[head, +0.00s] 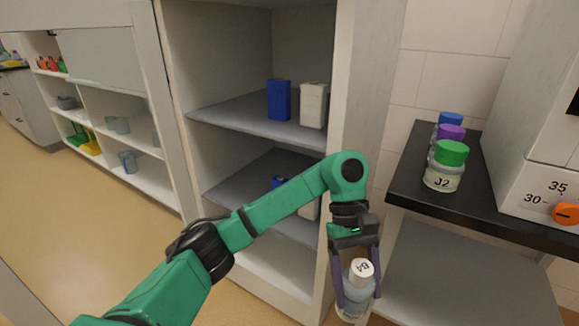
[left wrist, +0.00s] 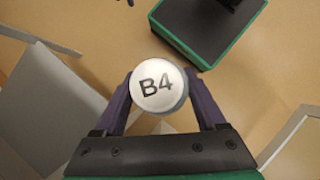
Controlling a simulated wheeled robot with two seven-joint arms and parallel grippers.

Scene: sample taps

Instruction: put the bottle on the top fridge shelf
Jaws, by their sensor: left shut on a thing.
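The bottle (head: 359,288), a clear one with a white cap marked B4, is between the fingers of my left gripper (head: 357,284). The gripper is shut on it and points down, in front of the right side of the open fridge. In the left wrist view the bottle's cap (left wrist: 159,86) faces the camera between both fingers (left wrist: 160,88). The fridge's top visible shelf (head: 225,115) is up and left of the gripper, holding a blue carton (head: 279,100) and a white carton (head: 314,105) at its right. My right gripper is not in view.
A lower shelf (head: 228,190) holds blue and white items, partly hidden by my arm. The fridge's right side wall (head: 365,75) stands beside a dark counter (head: 405,180) with capped bottles, the nearest green-capped (head: 446,166). The top shelf's left part is free.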

